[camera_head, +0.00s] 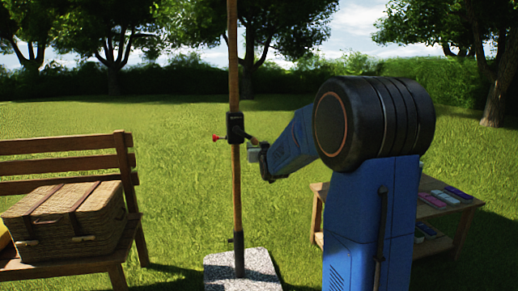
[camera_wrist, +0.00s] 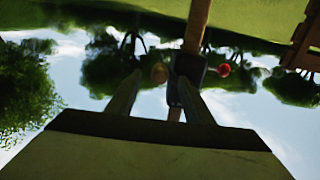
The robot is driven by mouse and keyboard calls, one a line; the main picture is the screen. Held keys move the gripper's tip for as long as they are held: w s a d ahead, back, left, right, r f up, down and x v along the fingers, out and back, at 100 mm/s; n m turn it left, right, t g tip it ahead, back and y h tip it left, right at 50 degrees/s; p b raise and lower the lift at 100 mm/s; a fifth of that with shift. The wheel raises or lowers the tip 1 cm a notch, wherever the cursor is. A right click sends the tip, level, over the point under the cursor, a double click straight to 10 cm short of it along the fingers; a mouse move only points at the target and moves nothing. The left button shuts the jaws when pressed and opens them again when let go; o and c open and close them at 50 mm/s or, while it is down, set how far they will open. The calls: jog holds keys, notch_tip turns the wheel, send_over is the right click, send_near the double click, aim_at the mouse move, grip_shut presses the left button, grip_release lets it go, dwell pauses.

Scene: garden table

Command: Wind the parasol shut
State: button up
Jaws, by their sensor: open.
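The parasol's wooden pole (camera_head: 233,60) stands upright in a speckled stone base (camera_head: 243,272). A black crank housing (camera_head: 235,128) sits on the pole, with a red knob (camera_head: 215,137) on its left and a short crank handle on its right. My gripper (camera_head: 255,148) is just right of the housing, by the crank handle. The wrist view, upside down, shows the housing (camera_wrist: 187,72), the red knob (camera_wrist: 224,70) and a tan round knob (camera_wrist: 159,73). My open fingers appear either side of the tan knob; contact is unclear. The canopy is out of view.
A wooden bench (camera_head: 65,145) with a wicker hamper (camera_head: 68,220) stands at the left. A low wooden table (camera_head: 455,203) with several small coloured items is at the right, partly behind my arm. Open lawn lies around the pole.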

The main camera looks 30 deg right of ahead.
aim_at(256, 143)
jog(key=shift+x, duration=2.85)
